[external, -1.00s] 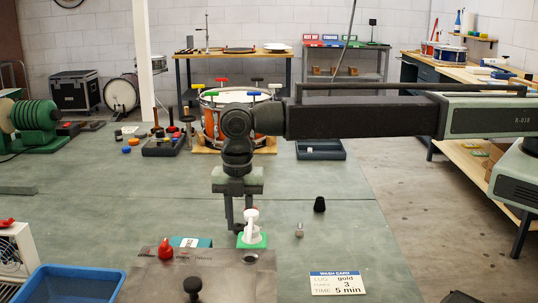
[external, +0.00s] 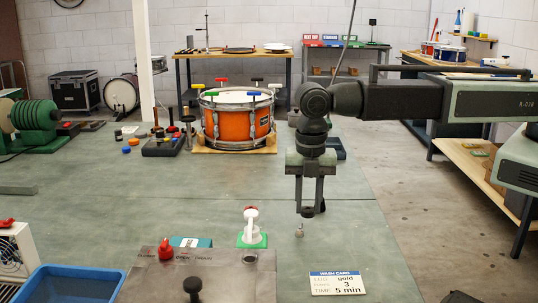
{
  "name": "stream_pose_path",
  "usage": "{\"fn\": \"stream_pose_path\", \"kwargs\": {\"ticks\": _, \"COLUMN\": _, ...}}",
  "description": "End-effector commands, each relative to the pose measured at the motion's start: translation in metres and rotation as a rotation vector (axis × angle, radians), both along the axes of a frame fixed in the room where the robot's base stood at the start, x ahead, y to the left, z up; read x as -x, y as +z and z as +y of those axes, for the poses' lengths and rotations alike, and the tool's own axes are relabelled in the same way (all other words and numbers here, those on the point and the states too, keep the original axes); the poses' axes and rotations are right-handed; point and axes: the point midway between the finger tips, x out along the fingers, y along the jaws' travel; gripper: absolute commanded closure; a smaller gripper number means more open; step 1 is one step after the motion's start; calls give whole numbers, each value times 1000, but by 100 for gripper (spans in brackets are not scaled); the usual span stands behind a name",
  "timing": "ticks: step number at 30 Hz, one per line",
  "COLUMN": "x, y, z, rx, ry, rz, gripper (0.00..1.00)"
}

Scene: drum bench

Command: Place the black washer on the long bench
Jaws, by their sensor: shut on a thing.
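My gripper (external: 308,210) points down over the right part of the green worktop (external: 220,195). Its fingers are close together on a small dark thing (external: 307,212), seemingly the black washer; its shape is too small and too covered to make out. The fingers are above a small metal piece (external: 299,230) that stands on the worktop. A black tapered piece (external: 322,205) shows only in part behind the right finger. A long wood-topped bench (external: 418,56) stands along the right wall, partly behind my arm. I cannot tell which surface is the long bench.
An orange drum (external: 237,122) stands behind. A wash card (external: 337,283) and a grey panel with knobs (external: 215,280) are in front. The worktop's left middle is clear.

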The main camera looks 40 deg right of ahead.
Motion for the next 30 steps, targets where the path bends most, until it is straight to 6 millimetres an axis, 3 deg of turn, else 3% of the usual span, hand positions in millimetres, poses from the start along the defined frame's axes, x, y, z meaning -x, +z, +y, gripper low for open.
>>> {"fn": "stream_pose_path", "kwargs": {"ticks": 18, "x": -3, "y": -1, "z": 3, "rx": 0, "ry": 0, "rz": 0, "gripper": 100}}
{"fn": "stream_pose_path", "kwargs": {"ticks": 30, "x": -76, "y": -12, "z": 90, "rx": 0, "ry": -1, "rz": 0, "gripper": 100}}
